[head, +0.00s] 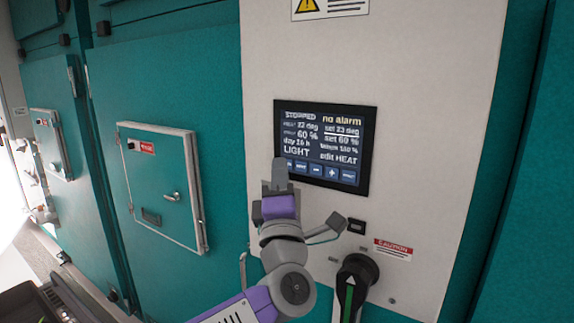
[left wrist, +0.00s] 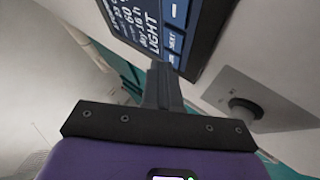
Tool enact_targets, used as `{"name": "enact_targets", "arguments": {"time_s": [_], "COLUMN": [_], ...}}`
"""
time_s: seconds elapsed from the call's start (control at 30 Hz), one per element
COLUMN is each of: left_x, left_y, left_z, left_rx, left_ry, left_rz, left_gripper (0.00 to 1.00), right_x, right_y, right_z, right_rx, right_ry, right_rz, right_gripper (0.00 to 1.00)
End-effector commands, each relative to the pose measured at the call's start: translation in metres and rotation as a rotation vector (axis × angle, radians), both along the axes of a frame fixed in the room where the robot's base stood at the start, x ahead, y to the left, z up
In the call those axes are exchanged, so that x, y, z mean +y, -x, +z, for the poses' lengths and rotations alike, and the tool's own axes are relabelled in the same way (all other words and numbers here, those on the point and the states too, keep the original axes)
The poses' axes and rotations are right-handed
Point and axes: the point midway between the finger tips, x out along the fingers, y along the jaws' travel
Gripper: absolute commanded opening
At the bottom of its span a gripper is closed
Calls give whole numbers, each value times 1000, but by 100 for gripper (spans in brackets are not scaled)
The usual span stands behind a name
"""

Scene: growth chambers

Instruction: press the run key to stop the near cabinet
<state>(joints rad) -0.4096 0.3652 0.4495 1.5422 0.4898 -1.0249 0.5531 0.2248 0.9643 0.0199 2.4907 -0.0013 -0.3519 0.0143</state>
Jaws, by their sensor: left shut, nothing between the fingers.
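The control screen (head: 322,148) of the near cabinet is lit on the pale panel and reads STOPPED, no alarm and edit HEAT. A row of blue keys (head: 332,172) runs along its lower edge. The left end of the row, next to my left gripper, is partly covered, and I cannot read a run label there. My left gripper (head: 279,167) is shut and empty, its tips at the screen's lower left corner. In the left wrist view the shut fingers (left wrist: 162,85) point at the screen edge (left wrist: 205,50) by the keys; contact cannot be told.
A dark tray-like object (head: 35,303) is at lower left.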

Motion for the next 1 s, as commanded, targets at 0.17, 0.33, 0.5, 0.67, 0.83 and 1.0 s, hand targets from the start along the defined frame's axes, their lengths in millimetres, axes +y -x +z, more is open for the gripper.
{"name": "enact_targets", "arguments": {"time_s": [0.17, 0.33, 0.5, 0.67, 0.83, 1.0], "left_x": [5, 7, 7, 12, 22, 32], "left_y": [8, 10, 10, 16, 30, 43], "left_z": [-2, -1, -1, -2, -3, -2], "left_rx": [-2, 0, 0, -2, -3, -2], "left_ry": [0, 0, 0, 0, 2, 1], "left_rz": [0, 0, 0, 0, 1, 1], "left_gripper": [0, 0, 0, 0, 0, 0], "right_x": [0, 0, 0, 0, 0, 0], "right_y": [0, 0, 0, 0, 0, 0], "right_z": [-11, -13, -12, -18, -32, -41], "right_rx": [0, 0, 0, 0, 0, 0], "right_ry": [0, 0, 0, 0, 0, 0], "right_rz": [0, 0, 0, 0, 0, 0], "right_gripper": [33, 33, 33, 33, 33, 33]}}
